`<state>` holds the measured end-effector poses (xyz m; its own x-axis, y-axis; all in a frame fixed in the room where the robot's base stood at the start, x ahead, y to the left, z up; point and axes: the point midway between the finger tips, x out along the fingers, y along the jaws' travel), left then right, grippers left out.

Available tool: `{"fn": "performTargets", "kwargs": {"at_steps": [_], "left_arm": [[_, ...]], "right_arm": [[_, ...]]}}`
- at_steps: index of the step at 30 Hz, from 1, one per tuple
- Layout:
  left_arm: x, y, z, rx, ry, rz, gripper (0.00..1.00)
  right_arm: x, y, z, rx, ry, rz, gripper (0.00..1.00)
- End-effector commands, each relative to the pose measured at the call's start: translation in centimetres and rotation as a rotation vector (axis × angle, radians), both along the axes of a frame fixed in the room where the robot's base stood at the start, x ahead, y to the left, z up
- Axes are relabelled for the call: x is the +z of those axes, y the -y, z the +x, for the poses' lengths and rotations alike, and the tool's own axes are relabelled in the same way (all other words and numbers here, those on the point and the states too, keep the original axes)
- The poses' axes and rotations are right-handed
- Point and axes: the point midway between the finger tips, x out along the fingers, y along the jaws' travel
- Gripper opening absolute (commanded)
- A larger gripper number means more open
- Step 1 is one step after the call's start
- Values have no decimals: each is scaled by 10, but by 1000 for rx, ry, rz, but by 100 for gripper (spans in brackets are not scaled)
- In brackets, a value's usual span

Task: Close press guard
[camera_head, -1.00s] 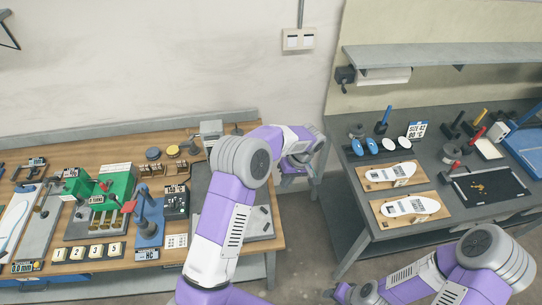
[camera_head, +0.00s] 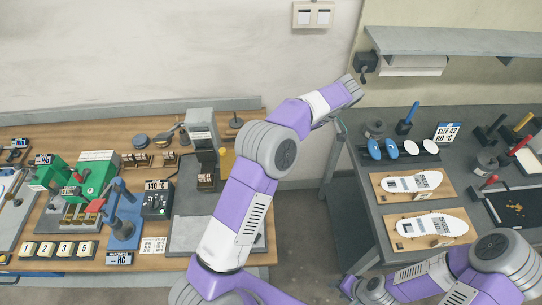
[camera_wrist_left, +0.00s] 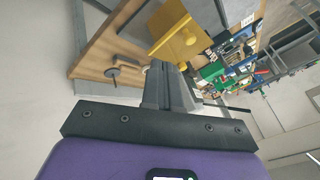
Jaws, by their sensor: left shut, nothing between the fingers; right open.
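A grey press (camera_head: 203,135) stands at the back right of the wooden bench. A small part of a yellow piece, probably its guard, shows at its right side (camera_head: 226,155). In the left wrist view a yellow panel (camera_wrist_left: 180,38) with a knob lies just beyond my left gripper (camera_wrist_left: 162,72). The fingers are shut and empty; I cannot tell whether they touch the panel. In the head view my left arm reaches up and right past the press, and its fingers cannot be made out. My right gripper (camera_head: 347,288) is low at the bottom centre, open and far from the press.
The wooden bench (camera_head: 150,262) holds a green machine (camera_head: 98,175), a blue hand press (camera_head: 124,220) and a control box (camera_head: 157,198). The grey bench (camera_head: 375,235) at the right carries white insoles on wooden boards. A floor gap lies between the benches.

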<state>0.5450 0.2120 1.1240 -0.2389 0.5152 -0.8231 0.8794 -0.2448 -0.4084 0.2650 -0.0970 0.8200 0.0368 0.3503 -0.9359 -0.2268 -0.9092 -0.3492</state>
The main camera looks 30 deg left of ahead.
Motion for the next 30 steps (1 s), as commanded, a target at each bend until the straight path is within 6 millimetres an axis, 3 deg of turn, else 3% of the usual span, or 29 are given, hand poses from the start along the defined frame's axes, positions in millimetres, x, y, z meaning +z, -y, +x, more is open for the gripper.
{"fn": "performTargets", "kwargs": {"at_steps": [5,15,24,30], "left_arm": [[-19,-14,-7,2,-3,0,0],[-81,-52,-25,2,-5,-2,0],[-82,-64,-52,0,0,-1,0],[-83,-67,-58,-1,0,-2,0]], "right_arm": [[-2,0,0,0,-1,0,44],[-3,0,0,0,-1,0,44],[0,0,0,0,-1,0,44],[0,0,0,0,-1,0,44]]}}
